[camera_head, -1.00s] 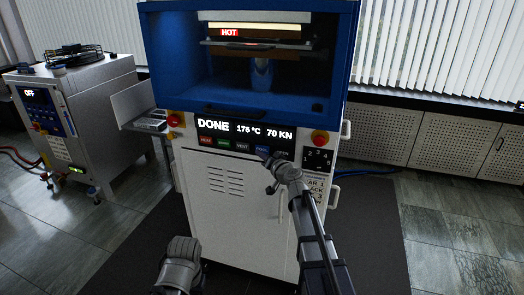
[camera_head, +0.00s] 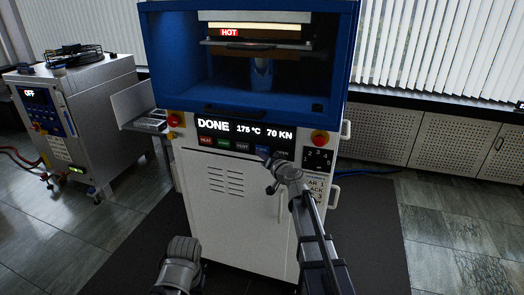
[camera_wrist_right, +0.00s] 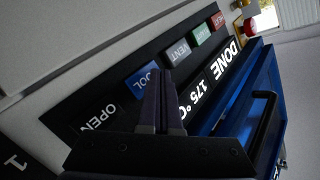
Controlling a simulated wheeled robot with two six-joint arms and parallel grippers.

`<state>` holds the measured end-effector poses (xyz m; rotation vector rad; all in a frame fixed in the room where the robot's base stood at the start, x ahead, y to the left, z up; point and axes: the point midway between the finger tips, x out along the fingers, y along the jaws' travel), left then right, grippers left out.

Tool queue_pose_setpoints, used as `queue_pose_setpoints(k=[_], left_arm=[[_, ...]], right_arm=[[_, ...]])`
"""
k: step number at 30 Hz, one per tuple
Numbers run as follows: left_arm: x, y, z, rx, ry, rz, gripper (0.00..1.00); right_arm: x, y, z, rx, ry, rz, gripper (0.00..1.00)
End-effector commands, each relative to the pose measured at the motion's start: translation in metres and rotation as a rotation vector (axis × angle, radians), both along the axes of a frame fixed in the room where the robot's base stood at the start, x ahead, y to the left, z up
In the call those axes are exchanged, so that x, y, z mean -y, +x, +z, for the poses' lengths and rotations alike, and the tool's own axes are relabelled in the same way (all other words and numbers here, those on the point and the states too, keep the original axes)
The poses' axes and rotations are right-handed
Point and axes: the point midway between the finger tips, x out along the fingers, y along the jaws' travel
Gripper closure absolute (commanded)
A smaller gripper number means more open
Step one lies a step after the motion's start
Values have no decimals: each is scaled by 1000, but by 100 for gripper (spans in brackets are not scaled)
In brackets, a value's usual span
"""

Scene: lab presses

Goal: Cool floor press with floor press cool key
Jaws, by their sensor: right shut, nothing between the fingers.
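The floor press (camera_head: 235,225) is a white cabinet with a blue press chamber on top. Its display (camera_head: 245,129) reads DONE, 175 °C, 70 KN, and a red HOT label (camera_head: 229,32) shows at the platen. The blue cool key (camera_head: 262,150) sits in the key row below the display; it also shows in the right wrist view (camera_wrist_right: 143,80). My right gripper (camera_head: 266,158) is shut and empty, its fingertips (camera_wrist_right: 160,76) close to the cool key; I cannot tell whether they touch it. My left gripper is out of view; only part of the left arm shows.
Red heat, green and grey vent keys (camera_wrist_right: 178,52) lie to one side of the cool key, the dark open key (camera_wrist_right: 100,115) to the other. A red button (camera_head: 320,137) is at the right. A grey machine (camera_head: 75,120) stands left.

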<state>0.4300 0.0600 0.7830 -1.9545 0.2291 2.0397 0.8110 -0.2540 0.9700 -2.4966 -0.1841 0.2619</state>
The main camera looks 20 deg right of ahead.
Motion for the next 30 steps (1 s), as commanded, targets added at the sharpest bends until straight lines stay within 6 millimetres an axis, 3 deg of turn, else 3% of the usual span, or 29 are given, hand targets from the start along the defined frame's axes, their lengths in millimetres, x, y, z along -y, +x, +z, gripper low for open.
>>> queue_pose_setpoints(k=[30], left_arm=[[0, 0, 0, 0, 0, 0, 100]], right_arm=[[5, 8, 0, 0, 0, 0, 100]])
